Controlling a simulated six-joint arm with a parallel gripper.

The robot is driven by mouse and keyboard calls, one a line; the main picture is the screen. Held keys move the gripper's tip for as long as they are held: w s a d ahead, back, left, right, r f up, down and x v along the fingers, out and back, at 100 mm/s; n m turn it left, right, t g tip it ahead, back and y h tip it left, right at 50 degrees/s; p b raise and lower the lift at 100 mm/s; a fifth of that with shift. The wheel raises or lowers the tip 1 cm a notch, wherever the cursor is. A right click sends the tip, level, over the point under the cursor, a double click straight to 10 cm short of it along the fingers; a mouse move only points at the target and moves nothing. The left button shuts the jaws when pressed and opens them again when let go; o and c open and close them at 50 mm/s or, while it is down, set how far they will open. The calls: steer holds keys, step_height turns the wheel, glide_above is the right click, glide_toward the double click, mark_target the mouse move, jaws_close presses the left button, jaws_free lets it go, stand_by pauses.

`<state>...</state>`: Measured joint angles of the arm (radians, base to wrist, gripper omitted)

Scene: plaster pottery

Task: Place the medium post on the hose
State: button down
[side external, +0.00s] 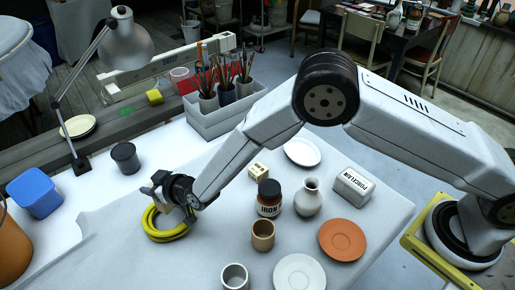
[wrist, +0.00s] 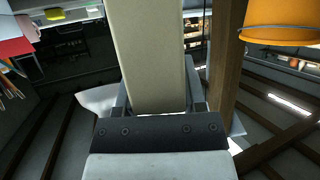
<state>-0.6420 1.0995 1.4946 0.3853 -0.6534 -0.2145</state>
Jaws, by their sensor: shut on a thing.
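The medium post is a long beige block (wrist: 152,55) that fills the middle of the wrist view. My gripper (wrist: 155,100) is shut on it, with one jaw on each side. In the side external view my gripper (side external: 168,193) is low over the hose (side external: 151,233), a coiled yellow ring lying on the white table. The gripper hides part of the post and the back of the coil there. I cannot tell whether the post touches the hose.
A dark cup (side external: 125,158) and a blue block (side external: 35,192) stand to the left. A jar labelled IRON (side external: 269,205), a white vase (side external: 308,198), a tan cup (side external: 263,236) and an orange plate (side external: 342,240) are to the right. A grey brush tray (side external: 225,118) is behind.

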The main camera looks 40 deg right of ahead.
steer(key=shift+f, duration=0.5)
steer(key=shift+f, duration=0.15)
steer(key=shift+c, duration=0.8)
jaws_free()
steer(key=shift+s+r, duration=0.1)
steer(key=shift+r, duration=0.1)
steer(key=v, duration=1.1)
steer(key=shift+s+d, duration=0.2)
steer(key=shift+s, duration=0.1)
steer(key=shift+r, duration=0.1)
steer(key=shift+d, duration=0.15)
